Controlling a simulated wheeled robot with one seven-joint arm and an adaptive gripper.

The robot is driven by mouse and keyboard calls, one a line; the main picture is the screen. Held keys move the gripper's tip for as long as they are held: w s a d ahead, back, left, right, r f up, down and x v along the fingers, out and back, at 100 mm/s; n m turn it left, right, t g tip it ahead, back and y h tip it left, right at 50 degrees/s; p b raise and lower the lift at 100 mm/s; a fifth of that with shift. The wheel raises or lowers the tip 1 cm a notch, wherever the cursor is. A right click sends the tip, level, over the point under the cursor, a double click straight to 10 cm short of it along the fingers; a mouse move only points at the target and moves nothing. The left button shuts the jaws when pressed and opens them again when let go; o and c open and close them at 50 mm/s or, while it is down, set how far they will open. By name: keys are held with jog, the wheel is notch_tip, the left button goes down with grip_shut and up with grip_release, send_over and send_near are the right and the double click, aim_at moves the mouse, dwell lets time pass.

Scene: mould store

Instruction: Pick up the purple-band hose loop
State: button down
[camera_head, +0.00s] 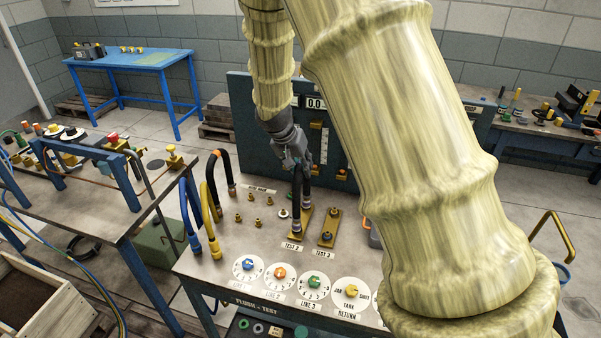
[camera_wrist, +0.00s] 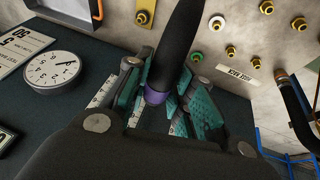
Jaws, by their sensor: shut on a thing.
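My gripper (camera_head: 300,162) is above the bench, near the brass plate labelled TEST 2 (camera_head: 301,222). In the wrist view its teal-padded fingers (camera_wrist: 166,98) are shut on a black hose with a purple band (camera_wrist: 156,96), the purple-band hose loop. The band sits between the pads, and the black hose (camera_wrist: 182,42) runs up past them. The purple band is not distinguishable there.
A second brass plate (camera_head: 328,230), TEST 3, stands close on the right. Blue (camera_head: 187,210), yellow (camera_head: 210,225) and orange-banded black (camera_head: 224,165) hoses stand at the bench's left. Dials (camera_head: 250,267) line its front. A dark gauge panel (camera_head: 250,120) rises behind.

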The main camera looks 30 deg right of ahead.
notch_tip(320, 180, up, 3)
jog(key=shift+w+d+f+b, duration=0.1)
jog(key=shift+f+b, duration=0.1)
jog(key=shift+b, duration=0.35)
jog(key=s+a+r+b, duration=0.1)
jog(key=s+a+b, duration=0.4)
jog(key=s+a, duration=0.5)
jog(key=shift+s+a+r, duration=0.25)
jog(key=shift+a+r, duration=0.15)
jog(key=shift+a, duration=0.85)
